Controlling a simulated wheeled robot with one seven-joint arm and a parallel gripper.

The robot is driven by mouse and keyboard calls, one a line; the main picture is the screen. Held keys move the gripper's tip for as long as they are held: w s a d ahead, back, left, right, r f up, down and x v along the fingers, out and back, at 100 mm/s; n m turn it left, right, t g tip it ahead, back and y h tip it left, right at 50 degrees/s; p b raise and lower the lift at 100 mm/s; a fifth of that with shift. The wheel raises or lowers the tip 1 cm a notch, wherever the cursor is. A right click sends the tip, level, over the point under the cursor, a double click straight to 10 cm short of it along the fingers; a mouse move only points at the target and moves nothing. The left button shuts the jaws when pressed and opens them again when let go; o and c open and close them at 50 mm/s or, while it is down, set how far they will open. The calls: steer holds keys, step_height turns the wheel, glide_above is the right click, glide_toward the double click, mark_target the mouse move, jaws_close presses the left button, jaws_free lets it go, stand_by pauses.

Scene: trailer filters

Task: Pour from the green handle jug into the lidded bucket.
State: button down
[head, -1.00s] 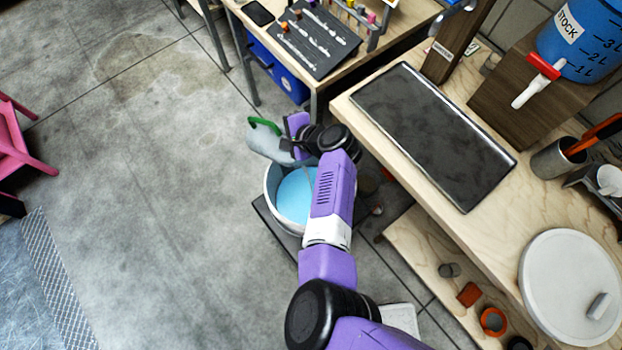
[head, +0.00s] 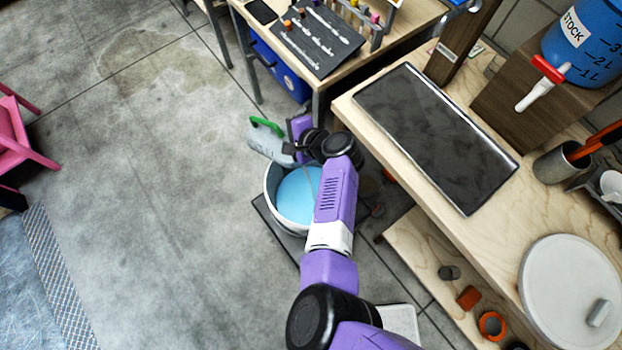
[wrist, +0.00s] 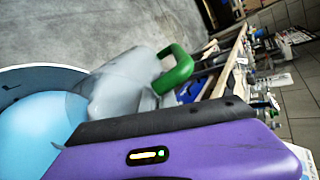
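The grey, see-through jug (head: 265,147) with a green handle (head: 266,125) is held in the air, tipped over the far rim of the bucket. In the wrist view the jug (wrist: 118,80) and its green handle (wrist: 177,68) lie just beyond a purple finger with a black pad. My gripper (head: 292,147) appears shut on the jug; the exact contact is hidden. The white bucket (head: 269,201) stands open below, with light blue liquid (head: 296,195) inside. My arm covers its right side. I cannot tell clearly whether liquid is flowing.
The bucket stands on a dark flat base (head: 270,222). A round white lid (head: 562,265) lies on the wooden bench at right, near a dark tray (head: 435,135) and a blue stock tank (head: 585,45). A pink chair (head: 15,140) stands far left. Floor left of the bucket is clear.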

steer(key=shift+s+d+f+t+y+b, duration=0.2)
steer(key=shift+f+t+y+b, duration=0.2)
steer(key=shift+b, duration=1.3)
stand_by(1.3)
